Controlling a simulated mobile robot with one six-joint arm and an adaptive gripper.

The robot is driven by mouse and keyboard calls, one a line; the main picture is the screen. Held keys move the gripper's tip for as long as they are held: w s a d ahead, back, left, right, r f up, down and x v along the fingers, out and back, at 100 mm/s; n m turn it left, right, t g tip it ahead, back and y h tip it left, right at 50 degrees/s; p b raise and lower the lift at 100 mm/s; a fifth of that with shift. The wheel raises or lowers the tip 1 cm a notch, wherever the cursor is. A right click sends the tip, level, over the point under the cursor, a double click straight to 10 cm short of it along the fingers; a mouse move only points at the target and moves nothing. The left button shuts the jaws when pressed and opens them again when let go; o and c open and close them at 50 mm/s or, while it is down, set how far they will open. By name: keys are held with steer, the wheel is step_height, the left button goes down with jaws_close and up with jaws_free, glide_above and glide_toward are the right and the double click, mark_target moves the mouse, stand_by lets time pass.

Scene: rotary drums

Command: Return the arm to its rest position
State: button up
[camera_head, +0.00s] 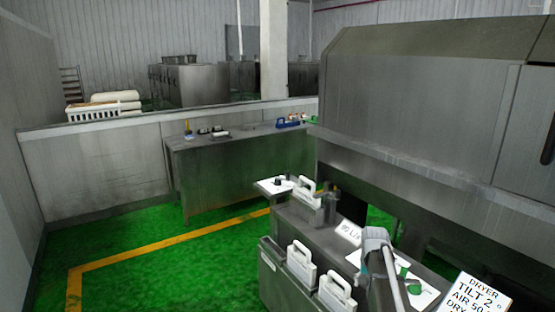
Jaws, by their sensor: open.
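Part of my arm (378,262) shows as a grey link with a teal patch at the lower right of the head view. It rises over a metal cabinet with a white panel (428,300) on top. My gripper cannot be made out in this view. The arm hides part of the panel and cabinet top behind it. Small green parts (403,269) stand on the panel just right of the arm.
White-handled containers (301,262) hang on the cabinet's front. Another handled container (307,191) stands behind. A large grey machine (420,110) fills the right. A sign (478,295) stands lower right. A metal bench (225,170) is further back. Green floor (150,255) at left is clear.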

steer(key=s+a+f+n+b, duration=0.1)
steer(key=s+a+f+b, duration=0.1)
steer(key=s+a, duration=0.4)
steer(key=s+a+f+n+b, duration=0.1)
steer(key=s+a+f+b, duration=0.2)
steer(key=s+a, duration=0.4)
steer(key=s+f, duration=0.1)
steer(key=s, duration=0.5)
steer(key=shift+s+n, duration=0.35)
steer(key=shift+n, duration=0.05)
stand_by(1.3)
steer(key=shift+c, duration=1)
steer(key=shift+s, duration=0.15)
